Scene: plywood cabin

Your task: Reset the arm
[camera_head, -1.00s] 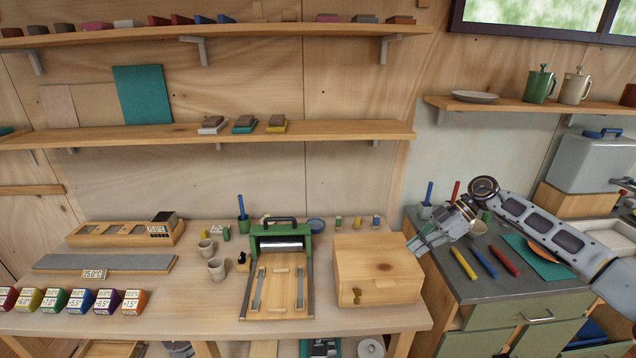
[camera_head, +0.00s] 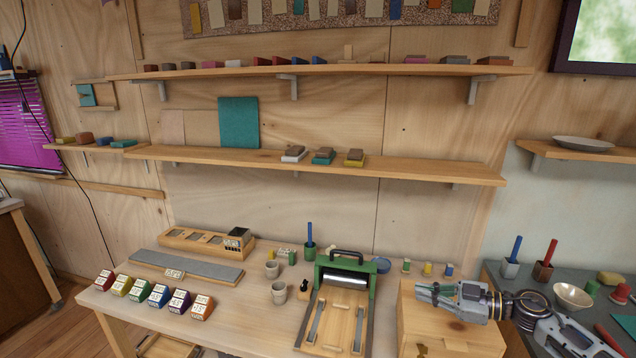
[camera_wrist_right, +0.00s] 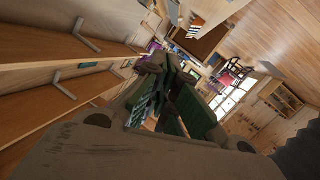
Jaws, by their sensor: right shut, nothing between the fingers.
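My right arm (camera_head: 575,335) comes in from the lower right in the head view. Its gripper (camera_head: 422,293) points left, over the wooden box (camera_head: 450,340) on the workbench. The fingers are closed together with nothing between them. In the right wrist view the closed fingers (camera_wrist_right: 172,75) fill the middle, with the shelves to the left and the room beyond. I cannot tell the exact height of the gripper above the box. My left gripper is not in view.
The workbench (camera_head: 245,325) holds a green press (camera_head: 360,285), two cups, and a row of coloured blocks (camera_head: 155,293). Shelves (camera_head: 320,160) line the wall behind. A dark counter (camera_head: 495,275) with a bowl (camera_head: 572,297) and two holders is at the right.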

